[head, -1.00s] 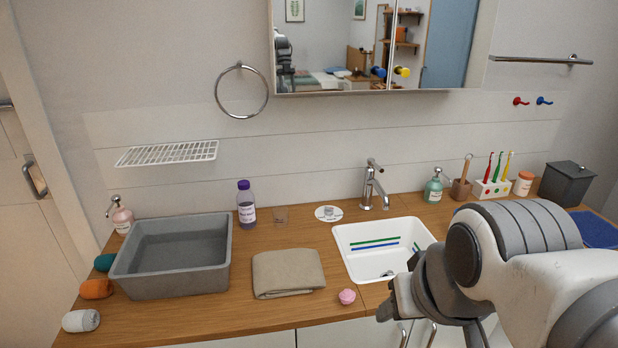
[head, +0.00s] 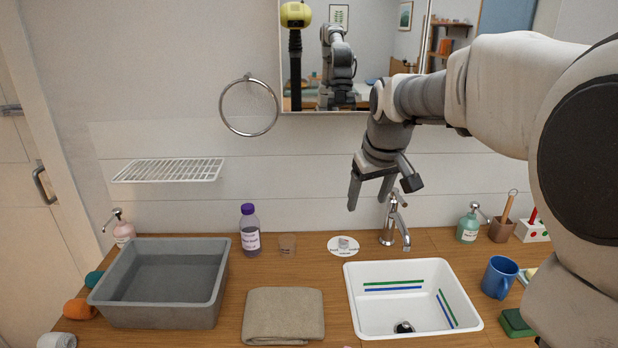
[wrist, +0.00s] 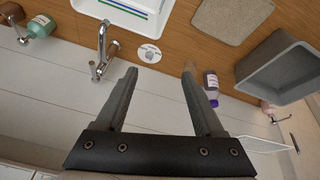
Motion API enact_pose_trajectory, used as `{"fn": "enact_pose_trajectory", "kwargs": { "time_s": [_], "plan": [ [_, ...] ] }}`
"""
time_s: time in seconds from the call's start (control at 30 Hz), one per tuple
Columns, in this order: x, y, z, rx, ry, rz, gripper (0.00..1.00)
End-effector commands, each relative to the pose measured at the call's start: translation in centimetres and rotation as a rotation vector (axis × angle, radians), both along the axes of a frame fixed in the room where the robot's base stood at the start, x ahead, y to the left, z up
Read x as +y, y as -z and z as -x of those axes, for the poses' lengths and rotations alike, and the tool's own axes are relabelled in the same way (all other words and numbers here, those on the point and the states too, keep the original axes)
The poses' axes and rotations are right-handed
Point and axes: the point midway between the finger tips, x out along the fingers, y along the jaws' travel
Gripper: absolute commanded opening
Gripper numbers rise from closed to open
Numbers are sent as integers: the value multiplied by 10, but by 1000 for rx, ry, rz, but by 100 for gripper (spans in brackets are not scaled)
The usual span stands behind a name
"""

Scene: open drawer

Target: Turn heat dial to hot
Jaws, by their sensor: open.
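The heat dial is a white disc with a small grey knob (head: 344,244) on the wooden counter, left of the tap. It also shows in the wrist view (wrist: 149,54), beyond my fingertips. The lettering on the disc is too small to read, so I cannot tell its setting. My gripper (head: 371,196) is open and empty, fingers pointing down. In the head view it shows above and slightly right of the dial, apart from it. In the wrist view the dial lies just past the gap between my fingertips (wrist: 160,72).
The chrome tap (head: 392,220) stands close right of the dial, behind the white sink (head: 350,300). A small clear cup (head: 287,244) and a purple-capped bottle (head: 250,230) stand left. A folded towel (head: 284,315) and grey basin (head: 125,313) lie in front-left. A mirror cabinet hangs above.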

Motion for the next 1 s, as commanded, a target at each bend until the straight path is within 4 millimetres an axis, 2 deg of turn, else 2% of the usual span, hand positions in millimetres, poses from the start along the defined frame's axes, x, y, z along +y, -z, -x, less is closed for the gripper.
{"fn": "enact_pose_trajectory", "kwargs": {
  "time_s": [0.03,0.2,0.3,0.43,0.6,0.87,1.0],
  "plan": [
    [-2,12,-20,11,-13,-5,70],
    [-9,46,-81,23,-64,-25,70],
    [-13,71,-113,29,-90,-41,70],
    [-22,101,-146,31,-111,-63,70],
    [-30,128,-170,31,-126,-82,70],
    [-30,150,-183,32,-133,-90,70],
    [-26,173,-191,33,-133,-90,70]
  ]
}}
